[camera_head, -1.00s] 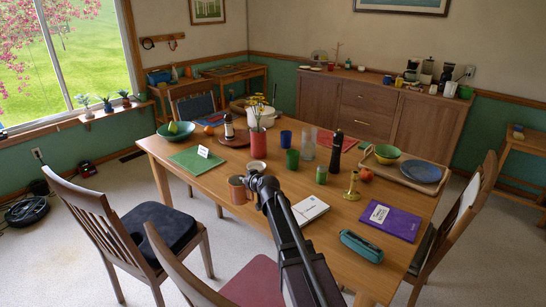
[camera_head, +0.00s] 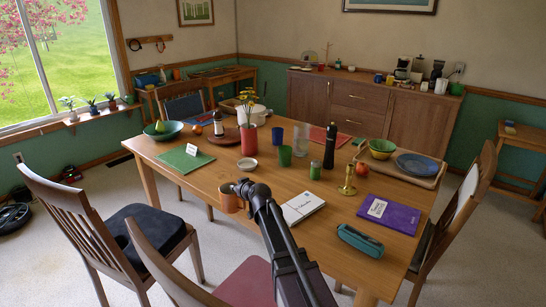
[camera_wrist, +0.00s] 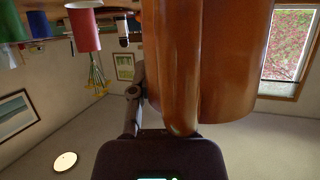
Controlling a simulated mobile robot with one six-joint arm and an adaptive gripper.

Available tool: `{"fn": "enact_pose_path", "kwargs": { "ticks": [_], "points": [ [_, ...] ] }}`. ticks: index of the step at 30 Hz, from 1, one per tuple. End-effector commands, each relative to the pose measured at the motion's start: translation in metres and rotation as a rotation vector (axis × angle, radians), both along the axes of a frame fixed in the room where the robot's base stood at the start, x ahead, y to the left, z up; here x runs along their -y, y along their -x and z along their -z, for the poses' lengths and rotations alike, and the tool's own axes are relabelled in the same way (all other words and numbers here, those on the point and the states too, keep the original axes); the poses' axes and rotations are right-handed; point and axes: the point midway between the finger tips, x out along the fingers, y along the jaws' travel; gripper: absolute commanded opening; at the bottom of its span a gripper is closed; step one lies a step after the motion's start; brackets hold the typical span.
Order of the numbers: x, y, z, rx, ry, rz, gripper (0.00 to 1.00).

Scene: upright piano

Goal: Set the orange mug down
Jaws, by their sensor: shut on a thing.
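The orange mug (camera_head: 229,202) is over the near edge of the wooden table (camera_head: 165,155), left of the white booklet. It fills much of the wrist view, where the room appears upside down and the mug's handle (camera_wrist: 178,75) points at my gripper. My gripper (camera_head: 241,188) is shut on the mug, apparently at the handle; the fingers are mostly hidden in the wrist view. The mug's base is not clearly seen, so I cannot tell whether it touches the table.
A white booklet (camera_head: 299,207) lies right of the mug. Behind are a small white dish (camera_head: 249,165), a red vase (camera_head: 249,142) with flowers and a green cup (camera_head: 285,155). A green mat (camera_head: 186,158) lies left. Chairs (camera_head: 160,225) stand at the near side.

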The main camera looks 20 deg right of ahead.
Motion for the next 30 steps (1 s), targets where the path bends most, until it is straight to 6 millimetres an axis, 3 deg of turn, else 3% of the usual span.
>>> {"fn": "enact_pose_path", "kwargs": {
  "ticks": [16,30],
  "points": [
    [-0.001,-0.007,0.002,0.001,-0.001,-0.004,0.00],
    [0.029,-0.081,0.009,0.001,-0.001,-0.003,0.00]
  ]
}}
